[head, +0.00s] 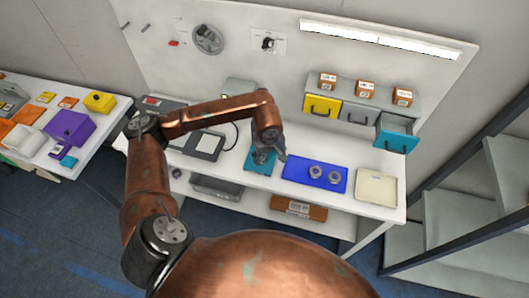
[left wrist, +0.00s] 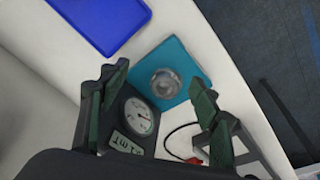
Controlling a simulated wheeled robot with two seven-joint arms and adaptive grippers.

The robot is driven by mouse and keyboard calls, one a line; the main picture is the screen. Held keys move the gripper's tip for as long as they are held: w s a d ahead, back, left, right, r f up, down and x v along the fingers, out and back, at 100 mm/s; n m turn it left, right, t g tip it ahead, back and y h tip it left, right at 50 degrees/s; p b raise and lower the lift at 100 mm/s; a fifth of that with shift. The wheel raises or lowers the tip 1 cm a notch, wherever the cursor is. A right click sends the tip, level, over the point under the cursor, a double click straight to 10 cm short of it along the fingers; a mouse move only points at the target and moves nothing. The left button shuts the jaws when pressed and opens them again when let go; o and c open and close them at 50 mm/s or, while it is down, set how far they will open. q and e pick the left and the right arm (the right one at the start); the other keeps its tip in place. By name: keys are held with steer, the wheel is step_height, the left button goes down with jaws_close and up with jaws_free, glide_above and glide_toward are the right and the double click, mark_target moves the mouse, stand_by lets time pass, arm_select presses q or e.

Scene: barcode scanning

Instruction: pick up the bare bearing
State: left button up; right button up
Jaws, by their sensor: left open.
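A round, shiny silver bearing (left wrist: 165,83) lies on a teal square mat (left wrist: 190,56) in the left wrist view. In the head view the mat (head: 249,169) is partly covered by my gripper, and the bearing on it is hidden. My left gripper (head: 277,150) hangs over the mat. In the left wrist view its two dark green fingers (left wrist: 160,96) are wide apart, with the bearing showing between and beyond them, untouched. Two grey round parts (head: 316,172) (head: 336,178) sit on a blue tray (head: 296,172) right of the mat. My right gripper is not in view.
A dark dial gauge device (left wrist: 141,117) stands beside the mat. A cream tray (head: 376,188) lies at the bench's right end. Drawers (head: 357,114) with small boxes on top stand behind; the teal drawer (head: 396,137) is open. A side table (head: 62,165) at left holds coloured boxes.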

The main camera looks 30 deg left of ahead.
mark_target(261, 156)
arm_select(q)
steer(key=shift+y, duration=0.7)
steer(key=a, duration=0.2)
steer(key=w+a, duration=0.1)
steer(key=a, duration=0.1)
steer(key=shift+r, duration=0.35)
steer(key=shift+x, duration=0.9)
steer(key=x, duration=0.1)
steer(key=p+x, duration=0.1)
steer(key=x, duration=0.3)
steer(key=shift+w+d, duration=0.15)
steer(key=shift+d, duration=0.1)
steer(key=shift+a+f, duration=0.1)
steer(key=shift+f, duration=0.15)
steer(key=shift+c, duration=0.3)
steer(key=c, duration=1.3)
